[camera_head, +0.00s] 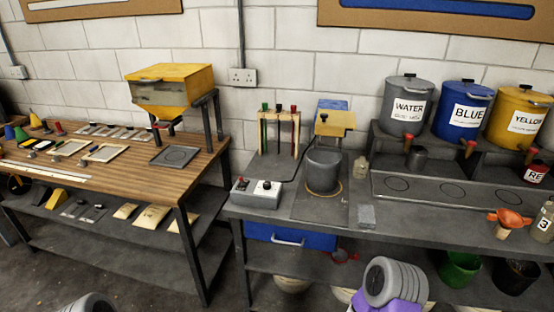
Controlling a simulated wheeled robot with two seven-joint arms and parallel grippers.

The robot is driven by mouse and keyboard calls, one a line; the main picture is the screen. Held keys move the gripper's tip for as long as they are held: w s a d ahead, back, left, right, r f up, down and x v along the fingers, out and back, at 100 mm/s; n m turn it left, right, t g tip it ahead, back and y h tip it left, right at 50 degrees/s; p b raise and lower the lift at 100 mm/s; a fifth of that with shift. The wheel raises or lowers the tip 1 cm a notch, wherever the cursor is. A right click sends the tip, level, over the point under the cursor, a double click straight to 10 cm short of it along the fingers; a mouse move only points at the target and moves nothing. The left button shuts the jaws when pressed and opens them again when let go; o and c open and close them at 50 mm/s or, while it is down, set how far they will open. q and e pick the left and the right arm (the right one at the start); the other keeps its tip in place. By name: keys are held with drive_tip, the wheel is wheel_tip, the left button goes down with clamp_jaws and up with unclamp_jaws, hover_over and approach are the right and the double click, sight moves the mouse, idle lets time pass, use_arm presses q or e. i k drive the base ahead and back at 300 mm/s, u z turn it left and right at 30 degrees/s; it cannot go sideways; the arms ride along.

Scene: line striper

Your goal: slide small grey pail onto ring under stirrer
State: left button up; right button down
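A grey pail (323,172) stands upright on a dark plate (320,208) on the right bench. An orange ring (337,190) shows around the pail's base; whether the pail is centred on it I cannot tell. The stirrer with a yellow head (335,122) stands just behind and above the pail; its lower part is hidden by it. A smaller grey cup-like vessel (418,158) is farther right, near the WATER tap. Neither gripper's fingers show; only parts of my arms appear at the bottom edge, apart from the pail.
A control box (256,193) with knobs sits left of the plate, a small grey block (367,216) right of it. A rack of coloured-topped tools (279,130) stands behind.

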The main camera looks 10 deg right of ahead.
sight(322, 167)
drive_tip(key=u, duration=0.95)
drive_tip(key=i, duration=1.1)
drive_tip(key=z, duration=0.55)
